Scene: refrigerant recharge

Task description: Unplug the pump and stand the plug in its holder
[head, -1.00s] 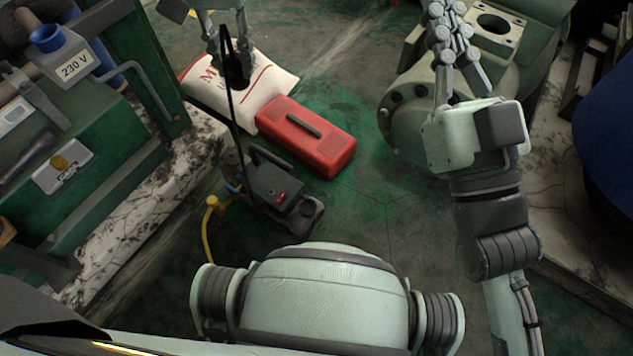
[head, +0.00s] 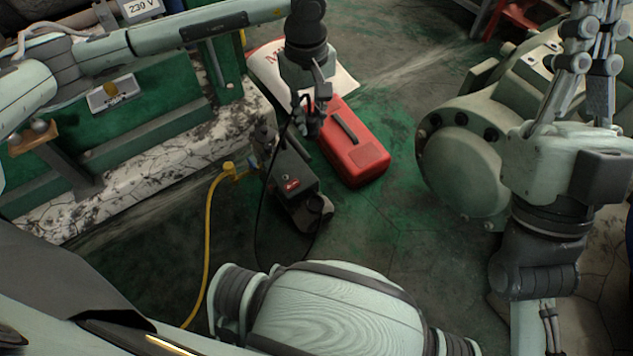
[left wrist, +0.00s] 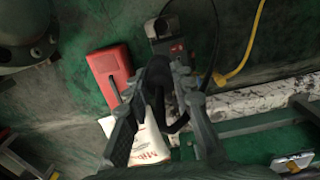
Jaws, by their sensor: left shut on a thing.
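My left gripper (head: 308,125) reaches in from the left, pointing down above the floor near the pump. It is shut on the black plug, which is mostly hidden by the fingers in the head view. In the left wrist view the dark plug (left wrist: 158,75) sits between the fingertips. Its black cable (head: 262,215) hangs in a loop towards the floor. The pump (head: 292,175), a dark box with a red switch, stands on the floor just below the gripper; it also shows in the left wrist view (left wrist: 165,35). My right gripper (head: 592,65) is raised at the right; its fingertips are partly cut off. I cannot make out the plug holder.
A red toolbox (head: 355,150) and a white sack (head: 338,78) lie on the floor beside the gripper. A yellow hose (head: 209,230) runs from the pump. A green bench (head: 165,120) on a chipped plinth stands left. A large green machine (head: 465,165) stands right.

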